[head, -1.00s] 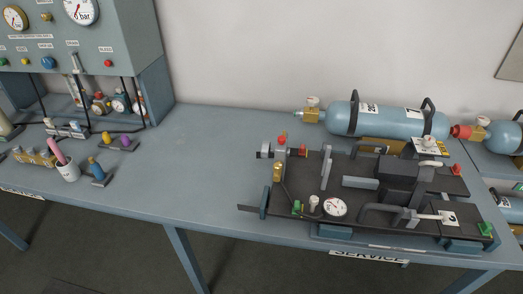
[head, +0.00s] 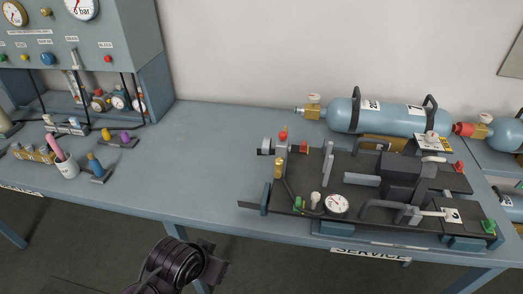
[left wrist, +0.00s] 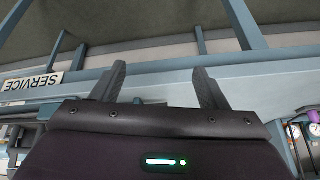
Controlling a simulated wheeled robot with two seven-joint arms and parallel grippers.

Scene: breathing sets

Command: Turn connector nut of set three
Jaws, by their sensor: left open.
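A breathing set (head: 370,182) lies on the bench at the right in the head view, a dark backplate with hoses, straps and a white gauge (head: 337,204). A silver connector nut (head: 266,146) sits at its upper left corner, beside a red knob. I cannot read which set is number three. My left arm shows at the bottom of the head view, in front of the bench edge, away from the set. In the left wrist view my left gripper (left wrist: 160,85) is open and empty, its fingers spread before the bench edge. My right gripper is not in view.
A blue cylinder (head: 385,117) with black handles lies behind the set. A test panel (head: 85,40) with gauges stands at the left. A cup (head: 66,170) and small coloured parts sit before it. The middle of the bench (head: 195,150) is clear.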

